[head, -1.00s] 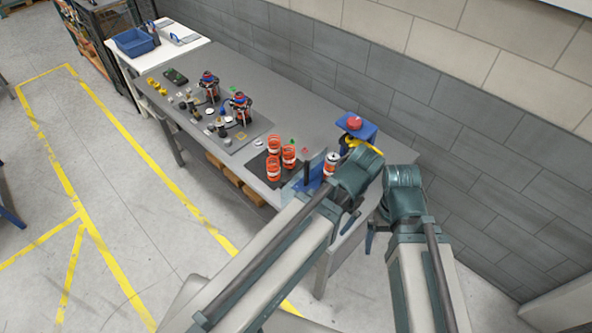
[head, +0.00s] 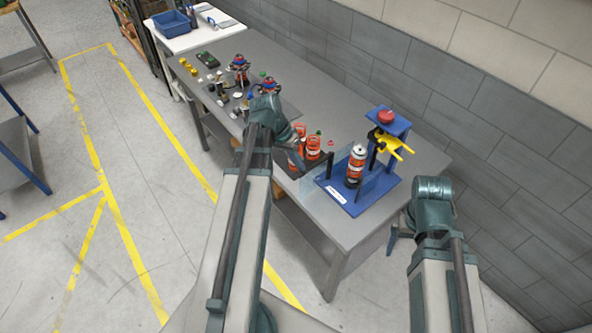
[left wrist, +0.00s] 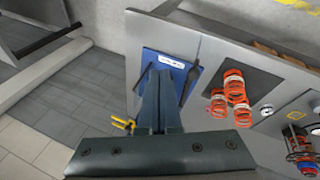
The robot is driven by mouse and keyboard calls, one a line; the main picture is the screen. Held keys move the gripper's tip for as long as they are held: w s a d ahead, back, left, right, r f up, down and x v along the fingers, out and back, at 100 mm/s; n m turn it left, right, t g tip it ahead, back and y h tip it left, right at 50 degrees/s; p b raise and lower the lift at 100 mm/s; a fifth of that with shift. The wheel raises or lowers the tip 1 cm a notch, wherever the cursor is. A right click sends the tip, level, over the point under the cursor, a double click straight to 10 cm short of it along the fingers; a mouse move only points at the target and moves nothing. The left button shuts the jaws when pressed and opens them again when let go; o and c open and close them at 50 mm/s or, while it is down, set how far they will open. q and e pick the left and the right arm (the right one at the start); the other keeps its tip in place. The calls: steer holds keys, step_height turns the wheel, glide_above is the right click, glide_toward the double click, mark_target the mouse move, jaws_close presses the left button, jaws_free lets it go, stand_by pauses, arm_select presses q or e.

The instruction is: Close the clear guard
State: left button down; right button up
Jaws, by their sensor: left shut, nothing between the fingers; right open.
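The clear guard (head: 316,180) is a faint, bluish see-through panel by the black post (head: 330,165), at the left side of the blue fixture (head: 338,197). Its exact angle is hard to tell. An orange and white cylinder (head: 356,165) stands upright on the fixture. My left gripper (head: 288,158) is shut and empty, left of the guard and close to the orange springs. In the left wrist view my shut gripper (left wrist: 160,75) covers part of the blue fixture (left wrist: 150,62). My right gripper (head: 398,236) is open and empty, to the right of the fixture beyond the table's edge.
A yellow clamp (head: 396,146) and a red button (head: 386,117) on a blue stand are at the fixture's back. Orange springs (head: 313,148) stand on a dark mat to its left. Other parts lie farther along the table (head: 325,95). The wall is behind.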

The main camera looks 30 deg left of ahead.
arm_select(q)
steer(key=a+n+t+b, duration=0.2)
steer(key=a+t, duration=0.2)
steer(key=a, duration=0.9)
steer(key=w+d+f+b, duration=0.5)
steer(key=d+f+b, duration=0.2)
steer(key=f+b, duration=0.1)
steer(key=shift+d+f+h+b, duration=0.3)
steer(key=shift+f+h+b, duration=0.1)
steer(key=shift+f, duration=0.1)
arm_select(e)
step_height(320, 180, down, 12)
steer(key=w, duration=0.1)
steer(key=shift+w+d+r+t, duration=0.2)
steer(key=shift+w+t, duration=0.1)
steer(key=shift+w, duration=0.1)
arm_select(q)
steer(key=shift+w, duration=0.1)
